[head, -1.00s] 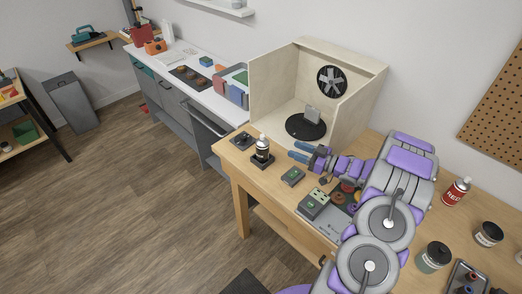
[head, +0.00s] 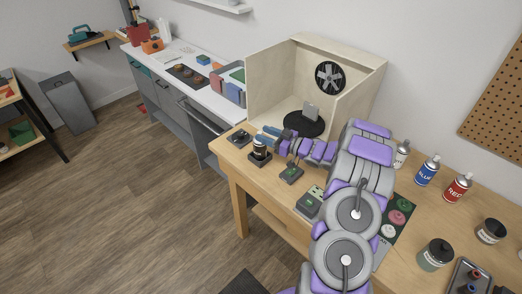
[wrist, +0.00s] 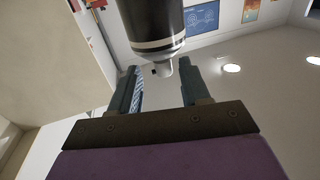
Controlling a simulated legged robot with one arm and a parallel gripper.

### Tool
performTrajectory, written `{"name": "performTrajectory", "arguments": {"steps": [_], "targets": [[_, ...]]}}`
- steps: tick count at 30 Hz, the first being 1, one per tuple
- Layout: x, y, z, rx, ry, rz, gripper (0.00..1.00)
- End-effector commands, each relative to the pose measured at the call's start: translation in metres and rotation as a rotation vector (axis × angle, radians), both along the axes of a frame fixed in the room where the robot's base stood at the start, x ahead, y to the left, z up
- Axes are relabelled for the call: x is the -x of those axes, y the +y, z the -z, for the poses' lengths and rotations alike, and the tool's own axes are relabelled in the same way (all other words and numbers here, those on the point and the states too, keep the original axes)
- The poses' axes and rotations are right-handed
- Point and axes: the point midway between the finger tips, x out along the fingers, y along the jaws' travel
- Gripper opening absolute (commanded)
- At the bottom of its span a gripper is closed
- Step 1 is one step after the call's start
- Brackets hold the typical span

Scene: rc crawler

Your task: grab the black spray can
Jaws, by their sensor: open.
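The black spray can (head: 259,150) stands upright on a small dark base near the left end of the wooden table. In the wrist view the can (wrist: 152,18) shows upside down, with a black body, a white band and a grey shoulder and nozzle. My gripper (head: 266,136) is open at the can's upper part, and its blue fingers partly hide the top in the head view. In the wrist view my gripper (wrist: 158,80) has the nozzle end showing between its two fingers. I see no clear contact on either side.
A wooden booth with a fan (head: 330,76) and a dark turntable (head: 304,124) stands behind. A small dark device (head: 239,137) and a grey-green box (head: 291,173) flank the can. Blue (head: 427,172) and red (head: 458,188) spray cans stand at right.

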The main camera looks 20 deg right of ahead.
Motion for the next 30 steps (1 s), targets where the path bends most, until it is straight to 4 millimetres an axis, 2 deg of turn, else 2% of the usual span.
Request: {"name": "performTrajectory", "arguments": {"steps": [6, 14, 27, 30], "targets": [[-0.017, 0.014, 0.0, 0.003, -0.001, 0.0, 0.47], [-0.019, 0.012, 0.0, 0.001, 0.0, 0.001, 0.47], [-0.019, 0.014, 0.0, 0.002, 0.0, 0.001, 0.05], [-0.019, 0.014, 0.0, 0.002, 0.0, 0.001, 0.0]]}}
